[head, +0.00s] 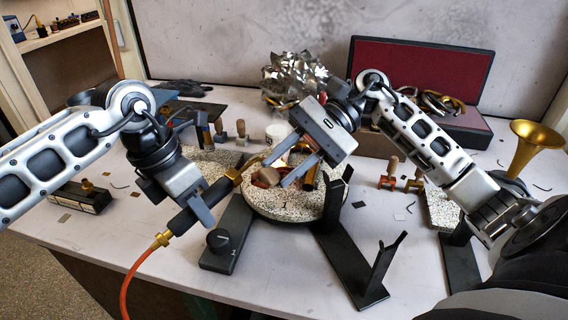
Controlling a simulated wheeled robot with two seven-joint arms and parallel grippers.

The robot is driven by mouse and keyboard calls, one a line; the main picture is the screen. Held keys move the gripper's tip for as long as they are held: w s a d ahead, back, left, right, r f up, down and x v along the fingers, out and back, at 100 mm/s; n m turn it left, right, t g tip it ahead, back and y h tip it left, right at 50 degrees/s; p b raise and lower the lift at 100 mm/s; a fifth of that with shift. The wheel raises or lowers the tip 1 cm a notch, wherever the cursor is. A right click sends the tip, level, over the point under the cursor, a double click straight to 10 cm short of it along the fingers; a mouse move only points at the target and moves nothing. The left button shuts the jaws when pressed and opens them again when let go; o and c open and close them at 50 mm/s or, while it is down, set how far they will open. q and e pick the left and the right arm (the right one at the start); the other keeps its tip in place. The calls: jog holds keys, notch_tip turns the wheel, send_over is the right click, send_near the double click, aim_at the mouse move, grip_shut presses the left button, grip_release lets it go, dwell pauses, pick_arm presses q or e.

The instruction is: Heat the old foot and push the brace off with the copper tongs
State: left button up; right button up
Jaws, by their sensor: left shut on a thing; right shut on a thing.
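My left gripper (205,203) is shut on a torch (188,216), a black handle with brass fittings and an orange hose. Its brass nozzle points right, toward a bright glow over the round speckled soldering board (265,208). My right gripper (285,168) reaches down from the upper right over the board. It is shut on a tool with a brown wooden end (266,177), likely the copper tongs. The tool's tips are hidden. Brass tubing (309,177) shows just right of the fingers. The brace and its old foot cannot be made out behind the gripper.
Black stand arms (345,262) spread from the board, one with an upright fork. Wooden-handled tools (390,172) stand to the right. The front table is mostly clear.

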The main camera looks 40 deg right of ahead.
jog(key=shift+w+d, duration=0.45)
jog(key=shift+d, duration=0.05)
jog(key=shift+r, duration=0.1)
dwell(0.3)
jog(key=s+a+r, duration=0.3)
jog(key=r, duration=0.3)
jog(key=shift+s+a, duration=0.15)
jog(key=shift+a, duration=0.25)
pick_arm(q)
jog(key=shift+r, duration=0.1)
